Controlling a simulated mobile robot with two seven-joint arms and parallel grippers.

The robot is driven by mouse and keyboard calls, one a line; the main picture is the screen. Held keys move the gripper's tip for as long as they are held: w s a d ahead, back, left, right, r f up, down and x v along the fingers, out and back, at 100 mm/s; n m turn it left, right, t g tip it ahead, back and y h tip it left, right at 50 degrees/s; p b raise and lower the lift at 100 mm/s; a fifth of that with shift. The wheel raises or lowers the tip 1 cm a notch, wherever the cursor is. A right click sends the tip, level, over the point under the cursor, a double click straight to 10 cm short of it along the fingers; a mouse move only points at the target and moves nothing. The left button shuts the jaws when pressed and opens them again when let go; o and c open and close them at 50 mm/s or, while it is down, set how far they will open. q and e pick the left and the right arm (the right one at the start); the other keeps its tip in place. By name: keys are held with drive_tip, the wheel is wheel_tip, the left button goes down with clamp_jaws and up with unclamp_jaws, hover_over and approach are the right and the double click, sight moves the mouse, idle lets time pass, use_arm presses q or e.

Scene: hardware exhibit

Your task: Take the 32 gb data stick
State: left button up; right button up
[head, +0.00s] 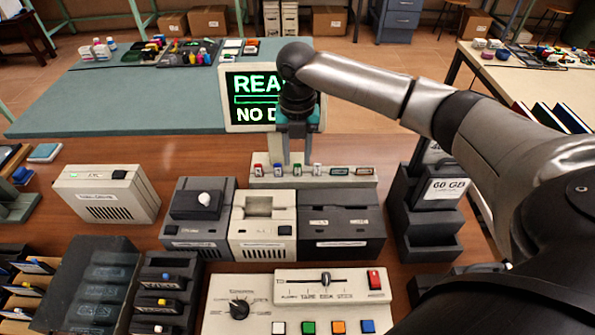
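Several small data sticks stand in a row in the beige rack (345,183) behind the middle devices. They include a red one (258,170), a blue one (277,170), a green one (294,170) and a whitish one (317,170). Their labels are too small to read, so I cannot tell which is the 32 gb stick. My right gripper (297,158) points down over this row, its two fingers apart, around the level of the stick tops. I cannot tell whether it touches a stick. My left gripper is not in view.
A screen (250,100) behind my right gripper partly reads "REA" and "NO D". Grey and beige drive boxes (262,230) stand in front of the rack. A dark holder (425,222) with a "60 GB" card is at right. A control panel (260,290) lies in front.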

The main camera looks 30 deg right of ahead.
sight(298, 165)
wheel_tip(298, 165, down, 4)
drive_tip(key=shift+d+r+b, duration=0.1)
drive_tip(key=shift+d+b, duration=0.05)
drive_tip(key=shift+b, duration=0.15)
drive_tip(key=shift+w, duration=0.1)
clamp_jaws()
